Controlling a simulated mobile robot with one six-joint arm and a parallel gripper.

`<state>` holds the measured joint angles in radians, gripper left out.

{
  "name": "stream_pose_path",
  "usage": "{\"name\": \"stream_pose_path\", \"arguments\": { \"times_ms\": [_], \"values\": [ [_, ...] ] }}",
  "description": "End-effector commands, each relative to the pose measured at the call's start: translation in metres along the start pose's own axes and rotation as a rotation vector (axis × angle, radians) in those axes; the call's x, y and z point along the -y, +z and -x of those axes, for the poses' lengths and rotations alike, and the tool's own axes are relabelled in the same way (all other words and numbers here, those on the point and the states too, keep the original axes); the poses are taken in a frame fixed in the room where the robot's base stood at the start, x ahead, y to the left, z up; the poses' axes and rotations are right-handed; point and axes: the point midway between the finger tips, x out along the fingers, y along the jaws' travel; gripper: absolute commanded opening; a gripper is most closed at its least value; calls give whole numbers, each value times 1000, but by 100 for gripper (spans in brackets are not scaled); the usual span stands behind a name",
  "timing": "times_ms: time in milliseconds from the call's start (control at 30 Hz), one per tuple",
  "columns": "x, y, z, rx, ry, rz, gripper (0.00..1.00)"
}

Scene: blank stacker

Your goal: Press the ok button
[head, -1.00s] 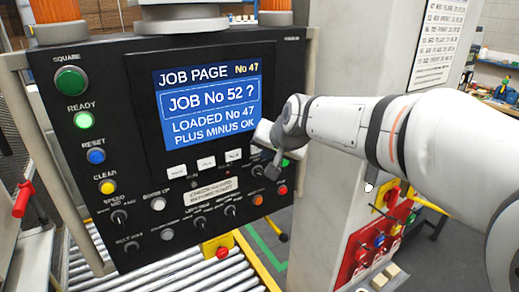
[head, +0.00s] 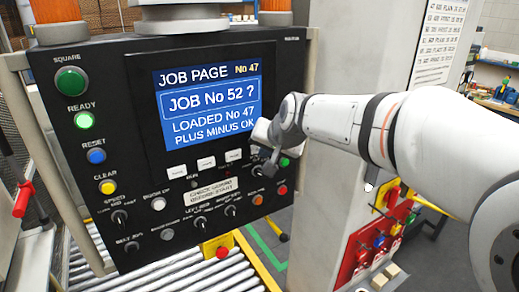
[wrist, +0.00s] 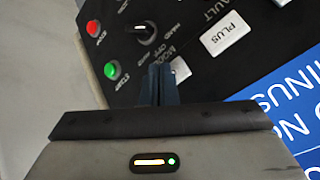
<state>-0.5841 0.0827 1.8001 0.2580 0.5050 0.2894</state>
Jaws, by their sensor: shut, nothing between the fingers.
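Three small white keys sit in a row under the blue screen (head: 206,100) on the black panel: a left key (head: 177,170), a middle key (head: 206,163) and a right key (head: 233,155). Their labels are too small to read in the head view. My gripper (head: 270,169) is shut and empty, right of the right key in the head view. In the wrist view its fingertips (wrist: 160,68) appear beside the partly hidden key; contact cannot be told.
The screen reads "JOB No 52 ?", "LOADED No 47" and "PLUS MINUS OK". Near the fingers in the wrist view are a mode knob (wrist: 144,33), a green START button (wrist: 111,70) and a red STOP button (wrist: 94,28). Rollers (head: 180,270) lie below the panel.

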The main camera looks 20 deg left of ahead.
Motion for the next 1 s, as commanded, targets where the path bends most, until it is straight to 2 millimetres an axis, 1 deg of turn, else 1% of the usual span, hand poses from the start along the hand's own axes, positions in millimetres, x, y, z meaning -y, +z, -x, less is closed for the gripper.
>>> {"name": "stream_pose_path", "arguments": {
  "times_ms": [500, 833, 1000],
  "values": [
    [3, -3, -5, 0, 0, 1, 0],
    [3, -2, -4, 0, 0, 0, 0],
    [-1, 2, 1, -1, -1, 0, 0]
  ]
}}
